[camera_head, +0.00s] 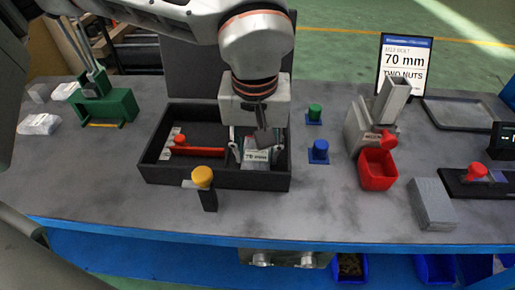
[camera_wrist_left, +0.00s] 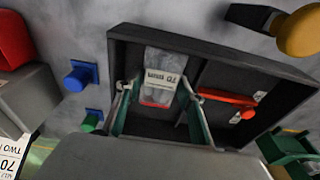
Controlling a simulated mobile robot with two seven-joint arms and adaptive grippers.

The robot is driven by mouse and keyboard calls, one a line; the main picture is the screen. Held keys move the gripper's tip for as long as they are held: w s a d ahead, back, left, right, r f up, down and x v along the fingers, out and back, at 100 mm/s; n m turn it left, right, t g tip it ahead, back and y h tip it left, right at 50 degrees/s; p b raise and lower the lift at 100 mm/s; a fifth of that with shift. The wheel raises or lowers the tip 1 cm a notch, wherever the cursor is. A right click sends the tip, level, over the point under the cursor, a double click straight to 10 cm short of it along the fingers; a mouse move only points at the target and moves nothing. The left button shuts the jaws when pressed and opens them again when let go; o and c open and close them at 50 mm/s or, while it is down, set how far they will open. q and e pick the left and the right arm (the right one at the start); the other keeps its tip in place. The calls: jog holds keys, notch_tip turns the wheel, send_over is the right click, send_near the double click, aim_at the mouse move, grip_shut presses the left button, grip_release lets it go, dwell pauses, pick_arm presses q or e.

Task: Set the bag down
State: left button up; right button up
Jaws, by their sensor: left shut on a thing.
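My left gripper (camera_head: 252,152) reaches down into the right part of a black tray (camera_head: 215,184). It is shut on a clear plastic bag (camera_head: 256,156) with a white label. In the left wrist view the bag (camera_wrist_left: 163,66) lies between the two green-sided fingers (camera_wrist_left: 158,108), and its label reads 70 mm. The bag is inside the tray walls, in the compartment beside the divider. I cannot tell whether it touches the tray floor. Part of the bag is hidden by the gripper. My right gripper is not in view.
A red bar (camera_head: 196,151) lies in the tray's left part. A yellow knob on a black post (camera_head: 204,178) stands at the tray's front edge. Blue (camera_head: 319,150) and green (camera_head: 314,112) knobs and a red bin (camera_head: 377,172) are to the right. More bags (camera_head: 40,124) lie far left.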

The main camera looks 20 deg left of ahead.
aim_at(256, 160)
pick_arm(q)
jog(key=o, duration=1.1)
notch_tip(256, 160, up, 12)
jog(key=s+p, duration=0.2)
jog(key=shift+d, duration=0.3)
